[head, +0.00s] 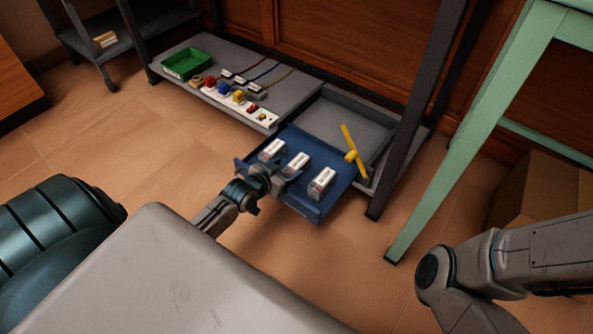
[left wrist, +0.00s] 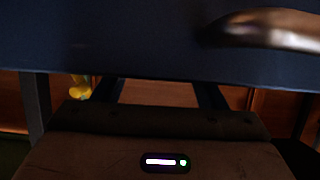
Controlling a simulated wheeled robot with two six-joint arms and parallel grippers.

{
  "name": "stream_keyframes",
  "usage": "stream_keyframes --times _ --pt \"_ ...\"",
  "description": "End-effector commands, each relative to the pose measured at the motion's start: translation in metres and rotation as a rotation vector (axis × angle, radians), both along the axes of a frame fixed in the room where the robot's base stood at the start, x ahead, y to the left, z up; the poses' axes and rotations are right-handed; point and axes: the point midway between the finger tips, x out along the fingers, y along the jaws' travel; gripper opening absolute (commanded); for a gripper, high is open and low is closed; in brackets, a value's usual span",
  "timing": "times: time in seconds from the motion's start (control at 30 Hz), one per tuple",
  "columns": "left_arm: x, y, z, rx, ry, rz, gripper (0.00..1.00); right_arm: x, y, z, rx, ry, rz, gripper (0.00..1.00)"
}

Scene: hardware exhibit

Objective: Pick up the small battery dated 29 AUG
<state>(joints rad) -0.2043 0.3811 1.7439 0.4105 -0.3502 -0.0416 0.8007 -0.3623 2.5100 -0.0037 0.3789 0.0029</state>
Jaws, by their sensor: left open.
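Three white box-shaped batteries stand in a blue tray or drawer (head: 312,211) that juts out from the low grey shelf: a left one (head: 272,149), a middle one (head: 297,162) and a right one (head: 322,182). Their labels are too small to read, so I cannot tell which is dated 29 AUG. My left gripper (head: 284,180) is open at the tray's near left edge, close to the middle battery. I cannot tell if it touches the tray. In the left wrist view a dark blue surface (left wrist: 130,45) fills the top; no battery shows there. My right gripper is out of view.
A yellow lever-like piece (head: 353,153) stands at the tray's right back. A green bin (head: 186,64) and several small coloured parts sit on the grey shelf (head: 290,92). A dark table leg (head: 411,120) and a green one (head: 465,150) stand to the right.

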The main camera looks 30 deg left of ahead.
Motion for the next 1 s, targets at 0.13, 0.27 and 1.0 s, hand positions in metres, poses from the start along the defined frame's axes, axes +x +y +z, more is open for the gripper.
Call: stream_keyframes --times 0.13,0.27,1.0 --pt "0.017 -0.002 -0.014 -0.002 -0.002 0.001 0.65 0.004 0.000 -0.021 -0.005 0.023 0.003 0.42" --pt "0.030 -0.003 -0.017 -0.002 -0.002 0.001 0.65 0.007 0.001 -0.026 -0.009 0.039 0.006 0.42" --pt "0.034 -0.003 -0.014 -0.001 -0.005 0.000 0.00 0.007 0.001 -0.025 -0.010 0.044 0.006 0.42"
